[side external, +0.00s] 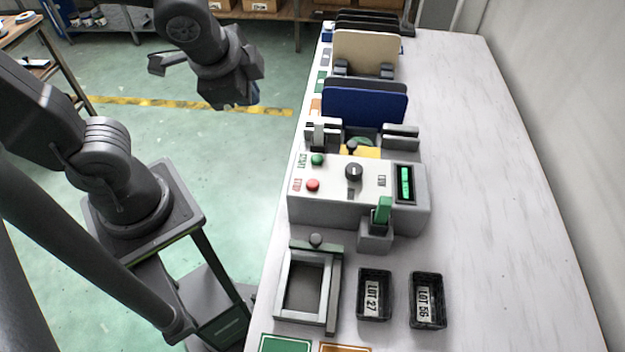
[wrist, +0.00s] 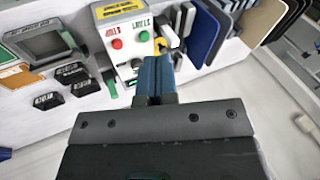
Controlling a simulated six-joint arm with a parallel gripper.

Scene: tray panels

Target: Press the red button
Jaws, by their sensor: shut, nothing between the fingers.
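The red button (side external: 313,185) sits on the sloped top of the white control box (side external: 340,211), near its left edge. The green button (side external: 317,160) is just behind it. In the wrist view the red button (wrist: 117,43) and green button (wrist: 144,36) lie beyond my fingertips, the red one farther left. My gripper (side external: 241,104) is in the air left of the table, apart from the box. In the wrist view its blue fingers (wrist: 157,60) are together and empty. Neither button is hidden.
A black knob (side external: 354,172) and green display (side external: 405,183) share the box. Blue and cream panels (side external: 364,104) stand upright behind it. A square frame (side external: 284,302) and two black lot trays (side external: 374,308) lie in front. The table's right side (side external: 500,200) is clear.

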